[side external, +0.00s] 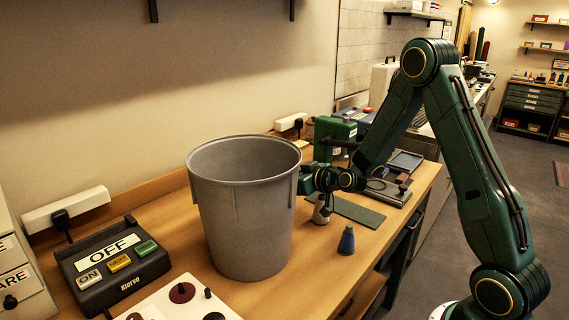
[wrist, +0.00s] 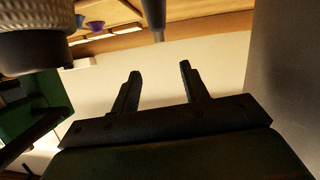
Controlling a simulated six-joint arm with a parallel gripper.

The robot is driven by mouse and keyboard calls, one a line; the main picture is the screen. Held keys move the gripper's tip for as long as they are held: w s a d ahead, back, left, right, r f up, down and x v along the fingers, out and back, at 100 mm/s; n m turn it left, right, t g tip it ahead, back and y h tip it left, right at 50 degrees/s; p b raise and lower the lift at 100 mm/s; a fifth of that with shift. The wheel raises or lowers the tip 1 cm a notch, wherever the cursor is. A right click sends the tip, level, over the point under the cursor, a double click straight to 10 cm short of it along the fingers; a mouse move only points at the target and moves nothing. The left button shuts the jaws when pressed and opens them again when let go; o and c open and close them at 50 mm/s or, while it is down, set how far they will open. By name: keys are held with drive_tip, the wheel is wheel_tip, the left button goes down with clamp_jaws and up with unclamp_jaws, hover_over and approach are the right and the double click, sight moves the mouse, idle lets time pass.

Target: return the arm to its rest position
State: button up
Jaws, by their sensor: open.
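My arm reaches in from the right in the side view and bends down to the bench. My gripper (side external: 306,180) is low above the bench, close to the right side of a large grey bin (side external: 245,215). The bin partly hides it, so its fingers do not show clearly there. In the wrist view my gripper (wrist: 160,75) has its two dark fingers well apart, with nothing between them. A grey surface, apparently the bin wall, fills the right edge of that view.
A green machine (side external: 335,135) stands behind my wrist. A metal cylinder (side external: 321,210) is just below it, and a blue cone-shaped item (side external: 346,240) stands nearer the bench front. A button box marked OFF (side external: 112,262) is left of the bin. A dark green mat (side external: 358,212) lies to the right.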

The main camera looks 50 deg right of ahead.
wheel_tip(320, 180, up, 16)
drive_tip(key=s+n+t, duration=0.2)
drive_tip(key=n+t, duration=0.1)
drive_tip(key=n, duration=0.4)
drive_tip(key=s+a+r+n+g+y, duration=0.2)
drive_tip(key=s+a, duration=0.2)
drive_tip(key=a, duration=0.2)
drive_tip(key=s+a+r+n+g+y, duration=0.1)
drive_tip(key=s+a+r, duration=0.25)
drive_tip(key=a, duration=0.35)
drive_tip(key=s+f+m+g, duration=0.2)
drive_tip(key=s+m+g, duration=0.1)
drive_tip(key=s, duration=0.5)
drive_tip(key=s+f+m+g+h, duration=0.1)
drive_tip(key=s+f+m+g, duration=0.1)
drive_tip(key=s, duration=0.7)
drive_tip(key=s+f+m+g, duration=0.3)
drive_tip(key=s+m, duration=0.1)
drive_tip(key=s, duration=0.4)
drive_tip(key=shift+s+a+f+m+g+h, duration=0.15)
drive_tip(key=shift+f+m+g+h, duration=0.15)
drive_tip(key=shift+m+h, duration=0.1)
